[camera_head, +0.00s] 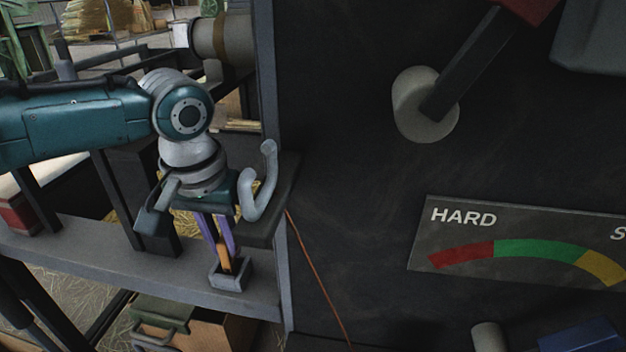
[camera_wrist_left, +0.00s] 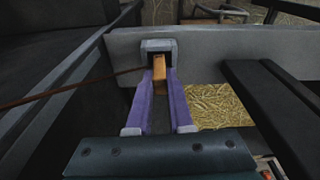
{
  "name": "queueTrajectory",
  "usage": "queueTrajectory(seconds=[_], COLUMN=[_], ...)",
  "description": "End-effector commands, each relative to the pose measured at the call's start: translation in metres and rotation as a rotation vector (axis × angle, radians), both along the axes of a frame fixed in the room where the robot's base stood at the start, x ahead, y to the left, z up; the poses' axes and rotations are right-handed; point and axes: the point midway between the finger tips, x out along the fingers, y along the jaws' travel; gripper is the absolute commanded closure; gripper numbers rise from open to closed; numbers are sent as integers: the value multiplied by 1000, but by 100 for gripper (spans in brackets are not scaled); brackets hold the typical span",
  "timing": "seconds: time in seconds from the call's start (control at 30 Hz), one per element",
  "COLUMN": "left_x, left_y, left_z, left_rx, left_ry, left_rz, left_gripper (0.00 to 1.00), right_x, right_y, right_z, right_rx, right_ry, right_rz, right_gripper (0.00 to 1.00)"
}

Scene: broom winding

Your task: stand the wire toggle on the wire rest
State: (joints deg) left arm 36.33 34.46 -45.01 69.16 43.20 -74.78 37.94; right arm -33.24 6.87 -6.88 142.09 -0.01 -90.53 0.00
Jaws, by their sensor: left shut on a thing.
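The wire toggle (camera_head: 224,259) is a small orange-brown wooden piece. My left gripper (camera_head: 221,244) points down with its purple fingers shut on it. The wire rest (camera_head: 232,279) is a small grey open-topped holder on the grey shelf beam. The toggle's lower end is at the rest's opening and seems to be inside it; whether it touches the bottom is hidden. In the left wrist view the toggle (camera_wrist_left: 160,72) lies between the fingers, in line with the rest (camera_wrist_left: 158,44). My right gripper is not in view.
A thin orange-brown wire (camera_head: 318,275) hangs by the dark panel and reaches the toggle area in the left wrist view (camera_wrist_left: 70,88). A grey hook (camera_head: 264,185) stands right beside my left gripper. Dark posts (camera_head: 120,200) stand left of it. A HARD gauge (camera_head: 515,245) is at right.

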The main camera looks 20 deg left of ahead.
Motion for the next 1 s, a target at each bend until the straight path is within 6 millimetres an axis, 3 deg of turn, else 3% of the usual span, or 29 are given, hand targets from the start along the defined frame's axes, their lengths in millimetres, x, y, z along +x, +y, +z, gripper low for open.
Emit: queueTrajectory(seconds=[0.43,0.47,0.73,1.0], left_x=[0,0,0,0], left_y=[0,0,0,0], left_z=[-9,-9,-9,-7], left_rx=[0,0,0,0], left_ry=[1,1,1,1], left_rz=[-1,-1,0,0], left_gripper=[100,78,47,46], right_x=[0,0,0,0], right_y=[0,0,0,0], right_z=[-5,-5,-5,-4], right_rx=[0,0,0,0], right_ry=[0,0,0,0], right_rz=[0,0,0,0], right_gripper=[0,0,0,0])
